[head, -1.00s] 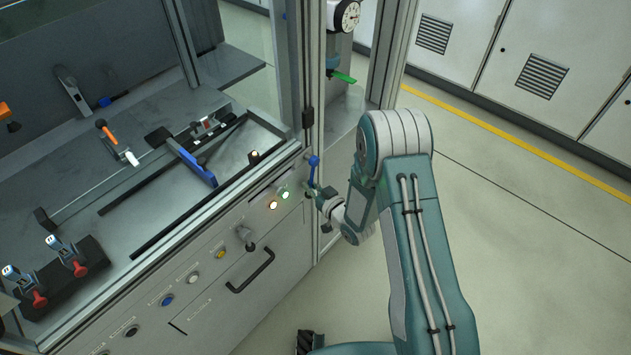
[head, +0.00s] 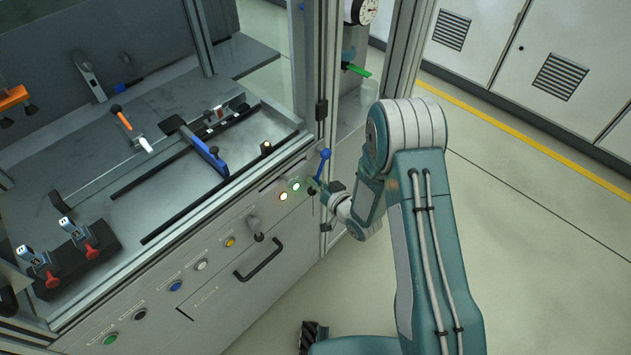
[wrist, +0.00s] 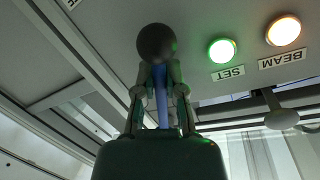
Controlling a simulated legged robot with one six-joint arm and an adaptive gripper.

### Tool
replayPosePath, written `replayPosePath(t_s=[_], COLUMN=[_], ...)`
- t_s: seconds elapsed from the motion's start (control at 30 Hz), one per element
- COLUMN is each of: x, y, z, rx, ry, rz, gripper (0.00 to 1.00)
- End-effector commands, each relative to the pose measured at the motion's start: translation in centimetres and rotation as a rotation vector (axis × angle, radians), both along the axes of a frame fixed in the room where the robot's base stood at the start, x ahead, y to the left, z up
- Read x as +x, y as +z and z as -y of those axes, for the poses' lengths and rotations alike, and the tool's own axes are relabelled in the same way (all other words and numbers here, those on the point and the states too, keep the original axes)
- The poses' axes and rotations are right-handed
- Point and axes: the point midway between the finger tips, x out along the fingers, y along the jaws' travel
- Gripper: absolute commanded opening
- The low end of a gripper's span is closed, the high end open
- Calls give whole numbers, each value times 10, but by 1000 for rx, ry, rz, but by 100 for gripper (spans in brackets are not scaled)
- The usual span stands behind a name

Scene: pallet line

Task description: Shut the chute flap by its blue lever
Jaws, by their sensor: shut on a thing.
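The blue lever (head: 322,164) stands at the right end of the cabinet's front panel, beside the corner post. In the head view it leans slightly right, with its ball end up. My gripper (head: 315,187) is at the lever's lower part, coming from the right. In the wrist view my gripper (wrist: 159,88) is shut around the blue shaft (wrist: 161,104), and the lever's ball (wrist: 156,42), dark here, sticks out beyond the fingertips. I cannot make out the chute flap in either view.
Lit SET (wrist: 222,50) and BEAM (wrist: 283,31) lamps sit close by on the panel. A knob (head: 254,225) and a black drawer handle (head: 259,258) stick out further left. The metal corner post (head: 322,100) rises near the lever. Open floor (head: 540,270) lies to the right.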

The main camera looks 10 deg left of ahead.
Motion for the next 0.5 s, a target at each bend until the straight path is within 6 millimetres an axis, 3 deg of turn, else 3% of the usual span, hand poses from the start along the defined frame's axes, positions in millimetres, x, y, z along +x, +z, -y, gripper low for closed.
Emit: replayPosePath(t_s=[0.03, 0.07, 0.1, 0.13, 0.5], x=[1, 1, 1, 1, -1], y=[2, 2, 2, 2, 1], z=[-1, -1, -1, -1, 1], rx=[2, 2, 2, 2, 1], ry=[2, 1, 1, 2, 0], rz=[3, 5, 5, 4, 2], gripper=[0, 27, 45, 50, 50])
